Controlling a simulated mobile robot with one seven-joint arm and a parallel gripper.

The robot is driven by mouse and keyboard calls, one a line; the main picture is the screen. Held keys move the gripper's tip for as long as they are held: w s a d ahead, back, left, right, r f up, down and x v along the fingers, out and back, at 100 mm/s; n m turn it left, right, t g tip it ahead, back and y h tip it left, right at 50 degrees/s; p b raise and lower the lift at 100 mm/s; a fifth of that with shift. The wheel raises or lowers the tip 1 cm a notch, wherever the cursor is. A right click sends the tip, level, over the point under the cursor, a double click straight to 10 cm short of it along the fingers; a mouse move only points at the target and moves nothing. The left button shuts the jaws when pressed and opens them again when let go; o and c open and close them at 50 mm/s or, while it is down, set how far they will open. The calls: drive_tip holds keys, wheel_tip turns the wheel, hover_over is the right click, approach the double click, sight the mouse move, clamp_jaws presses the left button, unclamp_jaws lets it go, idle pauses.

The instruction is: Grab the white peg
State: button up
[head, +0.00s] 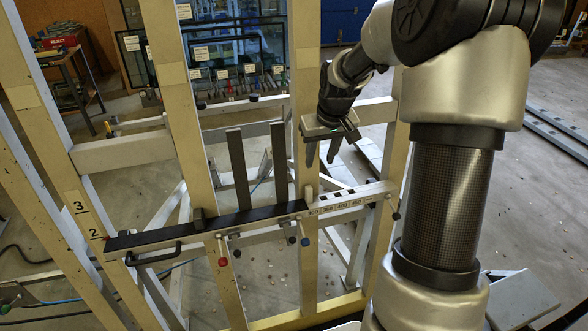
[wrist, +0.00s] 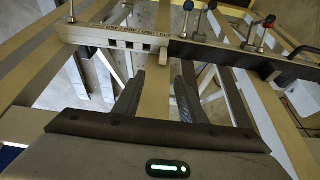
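A small pale upright piece, which looks like the white peg (head: 309,193), stands on the crossbar at the right end of its black strip. It seems to show as a small white block at the bar's edge in the wrist view (wrist: 163,56), between the directions of my two fingers. My gripper (head: 322,156) hangs above and behind the bar, fingers pointing down. In the wrist view my gripper (wrist: 160,76) has its fingers spread with a gap between them. It is open and empty, apart from the peg.
The crossbar (head: 350,196) has a numbered row of square slots right of the peg. Two dark upright bars (head: 237,170) stand left of it. Coloured knobs, including a red one (head: 222,262), line the bar's front. A wide frame post (head: 306,80) rises close beside my gripper.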

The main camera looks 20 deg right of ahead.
sight(310, 188)
drive_tip(key=x, duration=1.2)
drive_tip(key=shift+f, duration=0.1)
drive_tip(key=x, duration=0.2)
drive_tip(key=a+x, duration=0.1)
drive_tip(key=x, duration=0.1)
drive_tip(key=shift+w+d+f, duration=0.1)
drive_tip(key=shift+w+f, duration=0.15)
drive_tip(key=shift+f, duration=0.35)
clamp_jaws()
drive_tip(key=shift+r, duration=0.1)
